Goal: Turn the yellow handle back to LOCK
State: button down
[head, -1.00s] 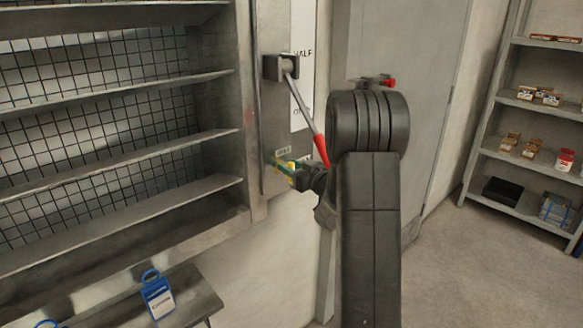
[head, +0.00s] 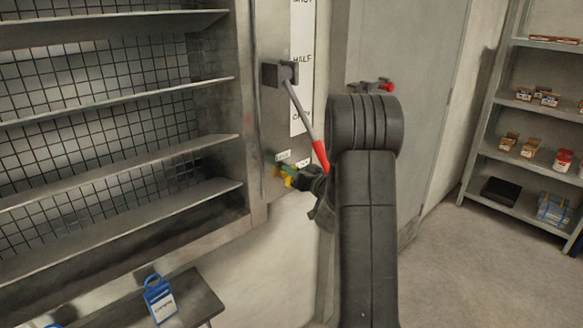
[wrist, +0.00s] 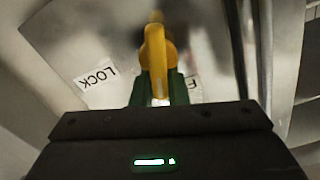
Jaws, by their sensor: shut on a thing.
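The yellow handle (wrist: 156,55) stands out from a pale metal plate in the wrist view. My gripper (wrist: 158,90) is shut on it, with a green finger on either side of the handle's near end. A LOCK label (wrist: 96,77) is to the left of the handle. A second label (wrist: 193,88) is to the right, mostly hidden behind my gripper. In the head view the yellow handle (head: 289,181) is a small patch low on the panel, partly hidden by my gripper (head: 284,175).
A grey lever with a red grip (head: 320,154) hangs just above my gripper, close to my arm. A louvre frame (head: 120,120) is at left, with a bench and blue tag (head: 158,298) below. Shelves (head: 525,130) stand at right. Floor between is clear.

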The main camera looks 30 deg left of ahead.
jog(key=m+p, duration=0.1)
jog(key=m, duration=0.1)
jog(key=m+p, duration=0.1)
jog(key=shift+w+d+m, duration=0.15)
jog(key=shift+w+m, duration=0.15)
jog(key=shift+m, duration=0.1)
jog(key=shift+w+d+f+m+p, duration=0.1)
jog(key=shift+f+m+p, duration=0.2)
jog(key=shift+m+p, duration=0.95)
jog(key=shift+w+f+m+p, duration=0.2)
jog(key=shift+f+m, duration=0.1)
jog(key=shift+m, duration=1.85)
jog(key=shift+w+d+f+m+p, duration=0.1)
jog(key=shift+f+m+p, duration=0.2)
jog(key=shift+m+p, duration=0.95)
jog(key=shift+s+f+m+b, duration=0.1)
jog(key=shift+m+b, duration=0.4)
jog(key=shift+m, duration=0.15)
jog(key=c, duration=1.4)
grip_release()
jog(key=shift+c, duration=0.2)
